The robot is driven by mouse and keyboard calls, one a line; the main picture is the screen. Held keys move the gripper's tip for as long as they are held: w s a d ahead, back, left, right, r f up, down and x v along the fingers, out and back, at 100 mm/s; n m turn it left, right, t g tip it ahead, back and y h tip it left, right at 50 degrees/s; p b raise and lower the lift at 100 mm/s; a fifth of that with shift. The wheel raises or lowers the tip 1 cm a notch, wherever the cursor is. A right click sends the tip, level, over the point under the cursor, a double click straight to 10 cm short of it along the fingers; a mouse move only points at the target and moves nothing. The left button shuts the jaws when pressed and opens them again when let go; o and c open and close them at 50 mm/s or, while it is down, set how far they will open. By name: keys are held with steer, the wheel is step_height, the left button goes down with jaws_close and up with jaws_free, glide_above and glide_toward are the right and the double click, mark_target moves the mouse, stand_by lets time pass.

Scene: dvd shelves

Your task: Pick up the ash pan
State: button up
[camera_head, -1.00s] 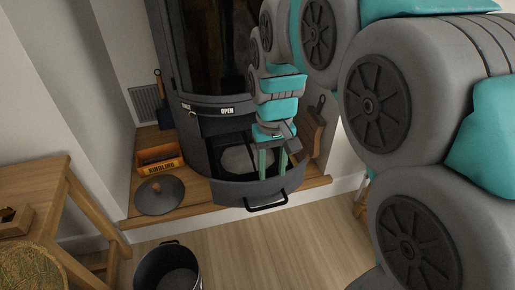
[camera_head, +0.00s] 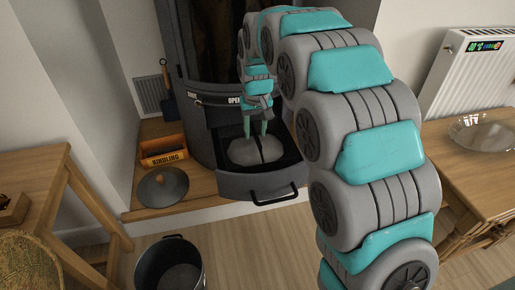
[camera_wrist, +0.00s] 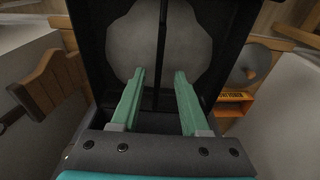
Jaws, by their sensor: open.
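The ash pan (camera_head: 262,152) sits in the pulled-out drawer at the foot of the dark stove. It holds a pale grey, roundish heap of ash, and a thin dark bar runs across its middle. In the wrist view the bar (camera_wrist: 162,45) lies ahead between my fingertips. My gripper (camera_head: 256,131) is open and points down over the rear of the pan. Its green fingers also show in the wrist view (camera_wrist: 160,74), one on each side of the bar's line, with nothing held. I cannot tell whether the fingers touch the pan.
The drawer front has a black handle (camera_head: 273,196). Left of the stove are an orange kindling box (camera_head: 164,157) and a grey round lid (camera_head: 163,187). A dark bucket (camera_head: 168,270) stands on the floor. Wooden tables stand at left (camera_head: 35,165) and right (camera_head: 480,185). Floor before the drawer is clear.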

mark_target(256, 149)
steer(key=f, duration=0.5)
steer(key=shift+w+f, duration=0.25)
jaws_close()
steer(key=shift+r, duration=0.1)
stand_by(1.1)
